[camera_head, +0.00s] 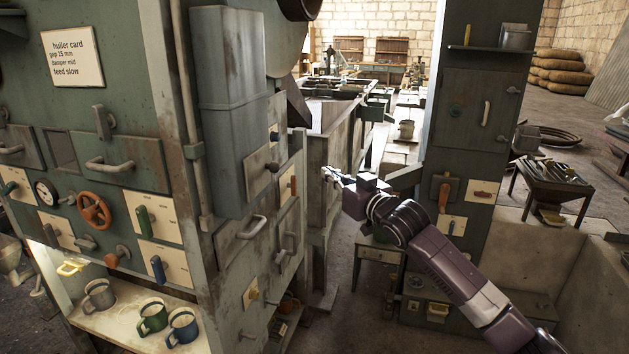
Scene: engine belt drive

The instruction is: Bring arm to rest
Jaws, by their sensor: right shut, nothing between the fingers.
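My right arm comes in from the lower right and reaches up and left across the aisle. Its gripper (328,173) is shut and empty, held in the air in front of the gap between two machine cabinets. Its tip is near the right side of the green-grey cabinet (218,150), and I cannot tell whether they touch. My left gripper is not in view.
The near cabinet carries a red handwheel (94,210), levers, handles and a card (72,57). Mugs (152,316) stand on its lower shelf. A tall cabinet (476,110) and a tool table (553,180) stand to the right.

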